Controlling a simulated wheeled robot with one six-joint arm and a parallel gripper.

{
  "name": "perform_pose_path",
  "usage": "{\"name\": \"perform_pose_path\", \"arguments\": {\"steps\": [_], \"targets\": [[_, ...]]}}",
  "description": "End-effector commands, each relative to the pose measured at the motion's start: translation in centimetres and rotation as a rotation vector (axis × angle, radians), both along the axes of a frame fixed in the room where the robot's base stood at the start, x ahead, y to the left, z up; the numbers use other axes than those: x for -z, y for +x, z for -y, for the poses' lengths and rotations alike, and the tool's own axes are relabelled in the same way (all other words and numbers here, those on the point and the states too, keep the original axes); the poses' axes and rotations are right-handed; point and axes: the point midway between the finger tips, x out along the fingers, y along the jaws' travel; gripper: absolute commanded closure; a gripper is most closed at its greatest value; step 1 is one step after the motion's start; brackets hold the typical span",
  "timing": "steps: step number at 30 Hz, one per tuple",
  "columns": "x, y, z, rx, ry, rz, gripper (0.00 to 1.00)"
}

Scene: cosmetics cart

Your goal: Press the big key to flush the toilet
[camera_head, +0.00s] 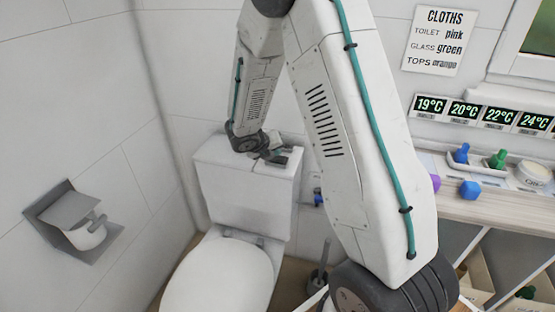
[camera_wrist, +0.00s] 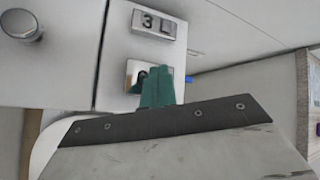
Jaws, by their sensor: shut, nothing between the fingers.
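The white toilet (camera_head: 222,275) stands against the wall in the head view, its lid down. My gripper is over the right part of the cistern (camera_head: 245,200) top. In the wrist view, two metallic keys show on the cistern: one marked "3 L" (camera_wrist: 153,24), and a second key (camera_wrist: 133,72) with a partly visible rounded character. The green fingers of my gripper (camera_wrist: 157,72) are shut and empty in front of the second key and hide much of it. I cannot tell whether they touch it. Which key is bigger is unclear.
A round chrome knob (camera_wrist: 20,25) shows at the left of the wrist view. A toilet-roll holder (camera_head: 75,222) is on the left wall. A counter (camera_head: 490,205) with small coloured objects stands at the right. A toilet brush (camera_head: 318,275) is right of the toilet.

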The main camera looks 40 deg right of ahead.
Motion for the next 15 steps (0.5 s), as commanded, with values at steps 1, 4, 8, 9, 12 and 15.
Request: {"name": "perform_pose_path", "arguments": {"steps": [1,4,8,9,12,15], "targets": [[0.0,0.0,0.0,0.0,0.0,0.0,1.0],[0.14,-0.03,0.0,0.0,0.0,0.0,1.0],[0.6,-0.11,0.0,-0.001,0.0,-0.002,1.0],[0.73,-0.12,0.0,-0.001,0.0,-0.002,1.0],[0.88,-0.13,0.0,-0.001,0.0,-0.001,1.0],[0.85,-0.12,0.01,0.0,0.0,0.0,1.0]]}}
